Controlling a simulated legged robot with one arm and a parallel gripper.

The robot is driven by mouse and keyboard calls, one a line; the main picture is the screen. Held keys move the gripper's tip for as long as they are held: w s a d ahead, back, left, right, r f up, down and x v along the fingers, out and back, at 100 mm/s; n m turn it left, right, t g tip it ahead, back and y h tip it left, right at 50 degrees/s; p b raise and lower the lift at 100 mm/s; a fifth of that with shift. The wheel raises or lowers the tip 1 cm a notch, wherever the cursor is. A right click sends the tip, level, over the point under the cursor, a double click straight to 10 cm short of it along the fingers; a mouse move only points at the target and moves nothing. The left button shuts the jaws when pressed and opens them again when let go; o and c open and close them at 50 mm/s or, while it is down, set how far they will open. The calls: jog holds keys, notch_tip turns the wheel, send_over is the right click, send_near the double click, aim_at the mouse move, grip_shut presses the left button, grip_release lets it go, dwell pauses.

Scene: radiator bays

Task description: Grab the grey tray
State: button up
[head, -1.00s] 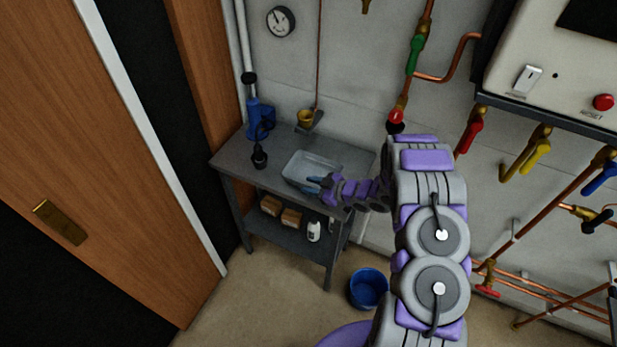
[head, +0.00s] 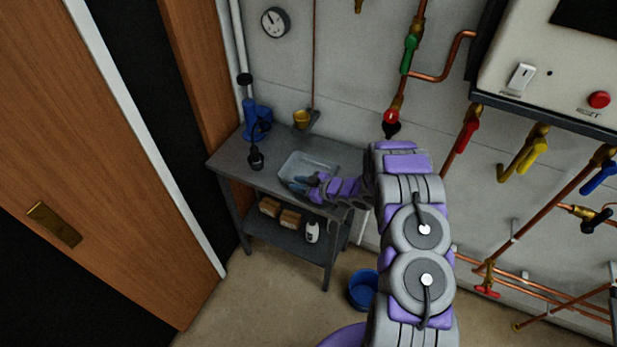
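The grey tray (head: 310,164) is a shallow, light grey tray lying on the top of a dark grey workbench (head: 232,163). My gripper (head: 296,185) is at the tray's front right part, with its bluish fingers over or against the near edge. My purple and grey arm comes in from the right and hides the tray's near right corner. The fingers are small in this view, so their opening and any contact with the tray cannot be made out.
A blue tool (head: 254,120) and a dark object (head: 256,160) stand on the bench left of the tray. A yellow cup-shaped fitting (head: 302,118) is behind it. A white bottle (head: 312,232) is on the lower shelf. A blue bucket (head: 363,290) stands on the floor.

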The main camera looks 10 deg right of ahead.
jog(key=shift+d, duration=0.3)
jog(key=shift+c, duration=0.7)
grip_shut()
jog(key=shift+a+f, duration=0.1)
jog(key=shift+a, duration=0.55)
jog(key=shift+d, duration=0.1)
